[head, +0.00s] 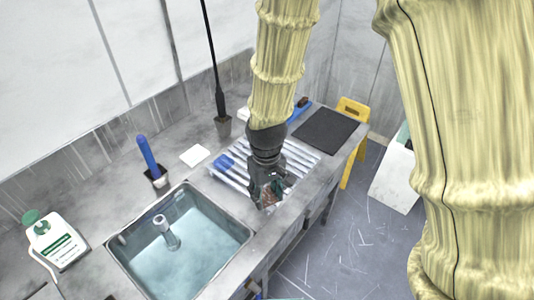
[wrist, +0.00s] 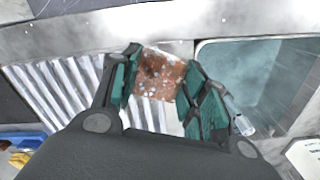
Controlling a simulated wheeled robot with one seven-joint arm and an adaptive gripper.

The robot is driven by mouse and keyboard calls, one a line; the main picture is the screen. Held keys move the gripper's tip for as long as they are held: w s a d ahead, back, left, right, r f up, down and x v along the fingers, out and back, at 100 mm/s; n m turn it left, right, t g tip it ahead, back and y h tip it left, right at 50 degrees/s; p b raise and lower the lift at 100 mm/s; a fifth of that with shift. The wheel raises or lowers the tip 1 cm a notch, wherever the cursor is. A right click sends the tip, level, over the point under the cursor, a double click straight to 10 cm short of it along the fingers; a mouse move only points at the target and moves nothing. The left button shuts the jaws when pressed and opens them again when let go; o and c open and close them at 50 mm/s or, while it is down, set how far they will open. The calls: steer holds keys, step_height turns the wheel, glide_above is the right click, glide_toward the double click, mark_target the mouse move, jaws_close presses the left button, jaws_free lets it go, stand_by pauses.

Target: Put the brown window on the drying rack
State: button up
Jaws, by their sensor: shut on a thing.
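The brown window (wrist: 160,75) is a small square, speckled brown piece. My gripper (wrist: 163,85) is shut on it, with a finger on each side. In the head view my gripper (head: 268,192) hangs over the front part of the drying rack and mostly covers the window (head: 268,198). The drying rack (head: 298,155) has pale parallel bars and stands on the counter right of the sink. Its bars (wrist: 55,88) also show left of and below the window in the wrist view. I cannot tell whether the window touches the rack.
A sink (head: 185,250) with water lies left of the rack. A blue object (head: 225,161) is at the rack's left part. A dark mat (head: 325,130) lies to the right. A white bottle (head: 57,242), a blue-handled tool (head: 148,155) and a white card (head: 195,156) stand or lie further left.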

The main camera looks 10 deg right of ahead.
steer(key=w+d+p, duration=0.1)
steer(key=w+d, duration=0.1)
steer(key=w, duration=0.2)
steer(key=w+d+p, duration=0.2)
steer(key=w+d, duration=0.1)
steer(key=w, duration=0.1)
steer(key=w+d+f+p, duration=0.1)
steer(key=w+d+p, duration=0.1)
steer(key=w, duration=0.3)
steer(key=shift+d+f, duration=0.1)
steer(key=shift+d, duration=0.3)
steer(key=shift+f, duration=0.1)
steer(key=shift+s+f+p, duration=0.1)
steer(key=shift+f+p, duration=0.95)
steer(key=shift+f, duration=0.65)
steer(key=shift+f, duration=0.15)
steer(key=o, duration=1.1)
steer(key=shift+r, duration=0.2)
steer(key=shift+r+b, duration=2.25)
steer(key=shift+r, duration=3.7)
